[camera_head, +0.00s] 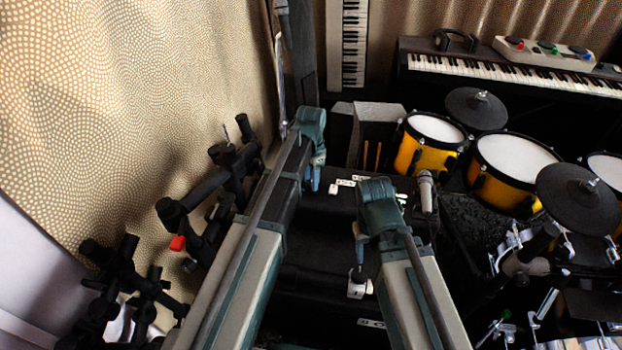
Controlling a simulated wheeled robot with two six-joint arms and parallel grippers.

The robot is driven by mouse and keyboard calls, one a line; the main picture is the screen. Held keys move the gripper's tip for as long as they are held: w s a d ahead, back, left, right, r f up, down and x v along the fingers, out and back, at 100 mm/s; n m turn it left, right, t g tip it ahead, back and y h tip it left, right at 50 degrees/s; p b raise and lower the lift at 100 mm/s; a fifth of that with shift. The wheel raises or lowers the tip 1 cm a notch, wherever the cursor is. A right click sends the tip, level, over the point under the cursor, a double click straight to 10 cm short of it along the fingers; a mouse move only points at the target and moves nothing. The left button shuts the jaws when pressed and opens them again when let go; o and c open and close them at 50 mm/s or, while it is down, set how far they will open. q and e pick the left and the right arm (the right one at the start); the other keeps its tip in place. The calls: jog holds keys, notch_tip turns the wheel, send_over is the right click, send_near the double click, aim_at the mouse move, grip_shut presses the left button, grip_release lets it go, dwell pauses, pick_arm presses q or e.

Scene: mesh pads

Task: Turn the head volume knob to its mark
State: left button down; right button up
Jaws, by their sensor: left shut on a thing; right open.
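My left gripper (312,181) points down over the black equipment top (310,222), beside small white label plates (346,183). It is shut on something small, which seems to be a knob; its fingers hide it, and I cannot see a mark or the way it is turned. My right gripper (357,268) is open, nearer to me, and points down just above a small white plate (358,290). I cannot tell whether it touches the plate. I cannot make out the head volume knob clearly.
A microphone (427,192) stands right of my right arm. Yellow drums (428,145) and dark cymbals (577,198) fill the right side. Black clamp stands (205,195) crowd the left, before a patterned curtain (120,90). A keyboard (510,75) is at the back right.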

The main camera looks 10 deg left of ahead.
pick_arm(q)
jog(key=shift+m, duration=0.6)
jog(key=c, duration=0.5)
grip_release()
notch_tip(320, 180, up, 14)
jog(key=p, duration=1.4)
